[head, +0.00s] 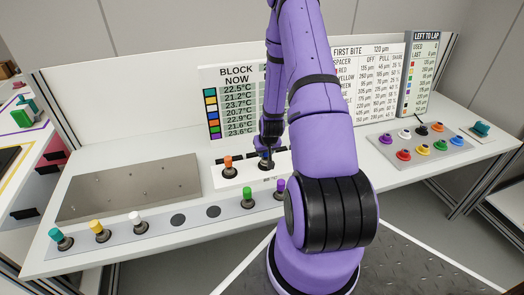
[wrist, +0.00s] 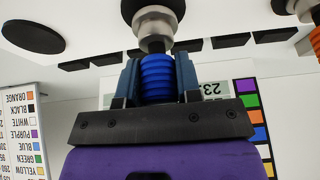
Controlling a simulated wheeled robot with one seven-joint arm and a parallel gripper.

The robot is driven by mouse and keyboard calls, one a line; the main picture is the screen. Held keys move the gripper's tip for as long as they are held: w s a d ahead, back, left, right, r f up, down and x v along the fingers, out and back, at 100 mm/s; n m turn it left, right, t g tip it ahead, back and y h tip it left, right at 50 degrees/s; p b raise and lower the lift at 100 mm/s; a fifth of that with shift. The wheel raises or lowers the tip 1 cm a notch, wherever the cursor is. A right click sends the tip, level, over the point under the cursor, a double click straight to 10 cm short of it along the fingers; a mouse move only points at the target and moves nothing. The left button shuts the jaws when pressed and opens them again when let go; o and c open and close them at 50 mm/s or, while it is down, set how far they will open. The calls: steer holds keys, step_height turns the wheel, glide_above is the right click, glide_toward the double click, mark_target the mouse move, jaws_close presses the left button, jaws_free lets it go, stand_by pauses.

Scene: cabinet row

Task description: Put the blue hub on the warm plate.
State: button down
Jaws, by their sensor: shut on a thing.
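The blue hub (wrist: 157,78) is a ribbed blue piece with a grey metal collar and a black round base. My gripper (wrist: 157,88) is shut on its blue ribbed part, one finger on each side. In the head view my gripper (head: 267,146) is at the white block (head: 240,184), with the hub's dark base (head: 264,166) below it. I cannot tell whether that base touches the block. A bare metal plate (head: 130,190) with small dots lies to the left; no label on it is readable, so I cannot tell whether it is the warm plate.
An orange hub (head: 228,166) stands on the white block, left of my gripper. The front strip (head: 160,229) holds teal, yellow, white, green and purple hubs, with two bare black discs. A grey tray (head: 420,143) of coloured pieces is at right. A temperature board (head: 230,100) stands behind.

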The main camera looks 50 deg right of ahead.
steer(key=shift+f, duration=0.5)
steer(key=shift+f, duration=0.1)
steer(key=c, duration=0.8)
jaws_free()
steer(key=v, duration=1.2)
steer(key=w+a+r+n, duration=0.1)
steer(key=a+r+n, duration=0.1)
steer(key=a+r, duration=0.8)
steer(key=a+r+n, duration=0.1)
steer(key=a+r, duration=0.4)
steer(key=r, duration=0.8)
steer(key=s+a+r+n+t+y, duration=0.1)
steer(key=s+a+r+n+y, duration=0.1)
steer(key=s+a+r, duration=1.1)
steer(key=s+a+n, duration=0.1)
steer(key=s, duration=0.2)
steer(key=shift+s+r, duration=0.25)
steer(key=shift+r, duration=0.15)
